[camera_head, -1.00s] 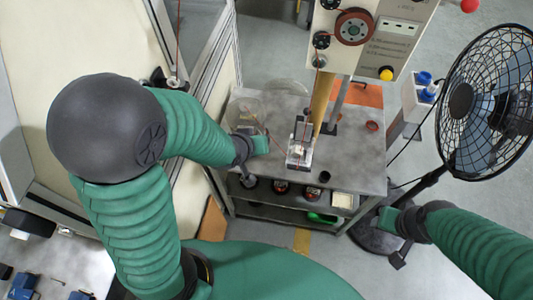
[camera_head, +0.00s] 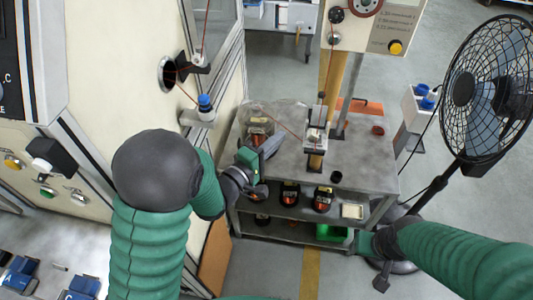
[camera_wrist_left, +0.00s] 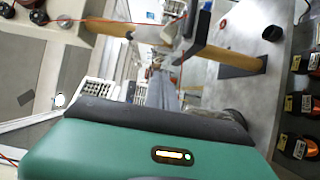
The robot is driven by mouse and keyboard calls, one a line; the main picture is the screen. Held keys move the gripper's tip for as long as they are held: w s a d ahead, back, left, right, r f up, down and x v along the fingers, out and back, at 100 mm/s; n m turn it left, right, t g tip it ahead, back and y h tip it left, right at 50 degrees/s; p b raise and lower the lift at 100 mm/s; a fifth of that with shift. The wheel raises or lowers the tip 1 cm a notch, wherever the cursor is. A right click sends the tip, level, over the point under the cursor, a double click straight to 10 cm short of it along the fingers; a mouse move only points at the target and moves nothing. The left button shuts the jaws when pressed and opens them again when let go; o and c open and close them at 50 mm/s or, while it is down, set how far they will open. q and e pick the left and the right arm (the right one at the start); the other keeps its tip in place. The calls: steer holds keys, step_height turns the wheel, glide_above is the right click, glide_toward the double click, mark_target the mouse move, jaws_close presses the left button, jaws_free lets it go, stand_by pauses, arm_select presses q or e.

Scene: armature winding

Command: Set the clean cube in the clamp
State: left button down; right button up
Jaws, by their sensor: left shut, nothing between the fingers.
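A small metal clamp (camera_head: 316,138) stands on the grey table, with a pale block-like piece in its upper part. I cannot tell whether that piece is the clean cube. My right gripper (camera_head: 380,272) hangs low in front of the table's right side. Its fingers are too unclear to read. No separate clean cube can be made out.
The grey table (camera_head: 362,155) has free room right of the clamp. Spools (camera_head: 323,200) stand on the shelf below. A red wire runs from the left machine to the clamp. A fan (camera_head: 487,90) stands at right; a pale cabinet (camera_head: 120,90) stands at left.

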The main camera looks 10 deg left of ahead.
mark_target(308, 132)
arm_select(q)
steer(key=d, duration=0.1)
steer(key=w+d, duration=0.1)
steer(key=d, duration=0.1)
steer(key=w+d+p, duration=0.1)
steer(key=d, duration=0.1)
steer(key=shift+w+d, duration=0.1)
steer(key=shift+d, duration=0.15)
arm_select(e)
steer(key=shift+r, duration=0.5)
arm_select(q)
steer(key=shift+f, duration=0.1)
arm_select(e)
steer(key=shift+w+a+f, duration=0.1)
arm_select(q)
steer(key=shift+d+b, duration=0.4)
steer(key=shift+d, duration=0.15)
arm_select(e)
steer(key=shift+w+a+f, duration=0.1)
steer(key=shift+a+f, duration=0.05)
steer(key=shift+a, duration=0.25)
